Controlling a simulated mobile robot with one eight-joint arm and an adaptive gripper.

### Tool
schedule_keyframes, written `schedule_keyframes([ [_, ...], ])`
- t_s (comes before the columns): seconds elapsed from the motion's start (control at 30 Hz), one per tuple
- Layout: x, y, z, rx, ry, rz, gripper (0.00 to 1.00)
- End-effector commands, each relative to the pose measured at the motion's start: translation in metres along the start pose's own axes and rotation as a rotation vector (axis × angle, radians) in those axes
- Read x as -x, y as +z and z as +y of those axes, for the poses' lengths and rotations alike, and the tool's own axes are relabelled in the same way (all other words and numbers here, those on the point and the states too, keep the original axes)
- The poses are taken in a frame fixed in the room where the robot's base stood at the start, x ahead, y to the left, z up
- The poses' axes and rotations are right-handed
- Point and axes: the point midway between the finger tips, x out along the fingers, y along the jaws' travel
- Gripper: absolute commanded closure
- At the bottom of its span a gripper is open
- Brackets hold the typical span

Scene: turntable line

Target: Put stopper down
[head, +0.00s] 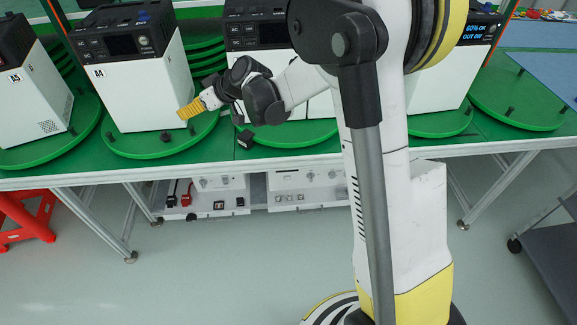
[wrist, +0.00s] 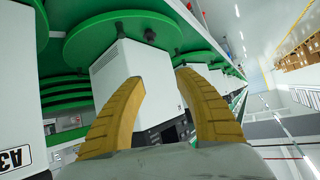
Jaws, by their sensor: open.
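Small black pegs, which look like stoppers, stand on the green turntables. One stopper (head: 165,136) is at the foot of the white device marked A4 (head: 140,90), on its turntable (head: 130,150). I cannot tell which one the task means. My gripper (head: 188,110) has yellow fingers and is beside the lower right side of A4, above the turntable. In the wrist view, the fingers (wrist: 165,95) are apart with nothing held. A black peg (wrist: 149,34) shows beyond them on a turntable.
Device A5 (head: 30,95) stands to the left, and more devices stand to the right on turntables along the green table (head: 300,150). A red stool (head: 25,215) is at the left. A grey cart (head: 545,240) is at the right.

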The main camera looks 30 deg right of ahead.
Motion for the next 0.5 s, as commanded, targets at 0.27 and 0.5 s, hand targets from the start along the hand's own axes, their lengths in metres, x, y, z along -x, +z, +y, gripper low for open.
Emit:
schedule_keyframes([
  [0.27,0.142,0.023,-0.052,-0.152,0.157,-0.161,0.6],
  [0.5,0.246,0.09,-0.093,-0.281,0.333,-0.254,0.6],
])
